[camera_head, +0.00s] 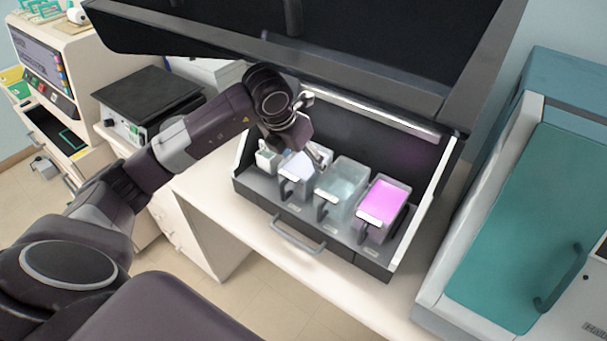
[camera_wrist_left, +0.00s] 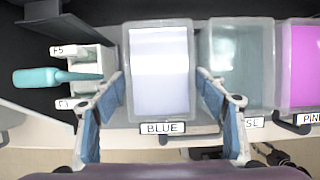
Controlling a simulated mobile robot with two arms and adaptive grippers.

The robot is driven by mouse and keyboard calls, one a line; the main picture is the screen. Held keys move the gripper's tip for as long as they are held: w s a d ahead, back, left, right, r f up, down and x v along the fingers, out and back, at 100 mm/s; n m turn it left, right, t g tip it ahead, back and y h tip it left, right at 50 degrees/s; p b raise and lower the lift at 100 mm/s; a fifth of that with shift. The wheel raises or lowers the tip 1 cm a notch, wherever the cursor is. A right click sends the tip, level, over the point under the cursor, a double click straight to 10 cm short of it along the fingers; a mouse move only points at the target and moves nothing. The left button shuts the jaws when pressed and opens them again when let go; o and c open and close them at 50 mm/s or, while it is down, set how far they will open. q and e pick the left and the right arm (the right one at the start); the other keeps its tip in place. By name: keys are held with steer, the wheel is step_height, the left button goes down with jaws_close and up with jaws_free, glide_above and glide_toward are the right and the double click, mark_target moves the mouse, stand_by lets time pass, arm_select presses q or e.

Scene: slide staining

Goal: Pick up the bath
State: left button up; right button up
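Three baths stand in a row in the open dark drawer (camera_head: 270,198). The one labelled BLUE (camera_wrist_left: 159,72) holds pale liquid; it also shows in the head view (camera_head: 293,171), partly under my gripper. The middle clear bath (camera_head: 340,182) has a partly hidden label. The pink bath (camera_head: 382,202) is on the right. My left gripper (camera_wrist_left: 160,84) is open, its fingers on either side of the BLUE bath, near its front part; contact is unclear. In the head view the gripper (camera_head: 308,153) is above that bath. My right gripper is not in view.
A small white holder (camera_wrist_left: 90,62) with a teal tool (camera_wrist_left: 42,77) stands left of the BLUE bath. A raised dark hood (camera_head: 300,50) overhangs the drawer. A teal-doored cabinet (camera_head: 525,215) stands on the right. Bare counter (camera_head: 225,205) lies at the left front.

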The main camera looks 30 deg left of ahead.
arm_select(q)
steer(key=c, duration=1.5)
steer(key=shift+w+r, duration=0.1)
steer(key=shift+c, duration=0.6)
